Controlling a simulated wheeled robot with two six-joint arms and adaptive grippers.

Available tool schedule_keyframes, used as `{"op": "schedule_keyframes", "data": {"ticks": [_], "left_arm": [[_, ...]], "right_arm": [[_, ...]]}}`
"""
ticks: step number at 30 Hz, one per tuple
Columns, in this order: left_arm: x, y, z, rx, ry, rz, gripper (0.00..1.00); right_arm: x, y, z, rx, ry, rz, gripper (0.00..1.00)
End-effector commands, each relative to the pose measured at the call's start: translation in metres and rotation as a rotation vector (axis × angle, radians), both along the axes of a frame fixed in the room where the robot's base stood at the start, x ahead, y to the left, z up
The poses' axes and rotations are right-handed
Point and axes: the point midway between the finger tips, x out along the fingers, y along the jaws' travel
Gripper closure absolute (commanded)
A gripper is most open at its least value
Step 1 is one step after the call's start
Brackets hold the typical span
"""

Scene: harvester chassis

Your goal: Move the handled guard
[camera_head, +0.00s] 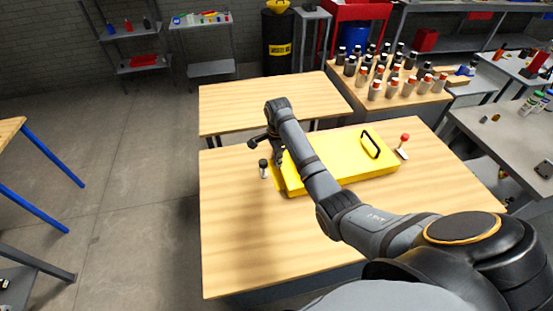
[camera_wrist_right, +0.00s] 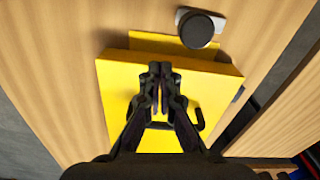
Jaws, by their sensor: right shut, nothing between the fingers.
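The handled guard (camera_head: 335,153) is a yellow panel lying on the light wooden table, with a black handle (camera_head: 371,145) near its right end. It also shows in the right wrist view (camera_wrist_right: 118,95). My right gripper (camera_head: 279,160) is at the guard's left end, partly hidden by its own arm. In the right wrist view its fingertips (camera_wrist_right: 160,70) are shut with nothing between them, in front of the yellow face. A thin black bar (camera_wrist_right: 199,121) shows just right of the fingers, largely hidden by them. My left gripper is not in view.
A small black-capped bottle (camera_head: 263,168) stands at the guard's left end; its cap (camera_wrist_right: 197,30) shows in the wrist view. A red-knobbed lever (camera_head: 404,141) is at the right. Several bottles (camera_head: 392,80) stand on a table behind. The table's front left (camera_head: 240,240) is clear.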

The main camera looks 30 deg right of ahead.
Motion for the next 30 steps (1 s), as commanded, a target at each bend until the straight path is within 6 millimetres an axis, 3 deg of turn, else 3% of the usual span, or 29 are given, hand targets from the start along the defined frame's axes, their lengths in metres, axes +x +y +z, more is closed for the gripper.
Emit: {"op": "schedule_keyframes", "data": {"ticks": [5, 12, 25, 30], "left_arm": [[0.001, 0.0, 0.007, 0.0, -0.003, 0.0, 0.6], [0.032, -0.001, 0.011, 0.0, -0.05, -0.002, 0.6], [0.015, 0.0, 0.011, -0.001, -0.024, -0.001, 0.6], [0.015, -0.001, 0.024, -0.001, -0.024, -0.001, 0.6]], "right_arm": [[-0.001, 0.001, -0.035, 0.001, 0.005, 0.0, 1.0], [0.0, 0.001, -0.065, 0.001, 0.001, 0.0, 1.0], [0.0, -0.001, -0.069, 0.0, 0.0, 0.0, 1.0], [-0.002, -0.02, -0.066, -0.004, 0.002, -0.001, 1.0]]}}
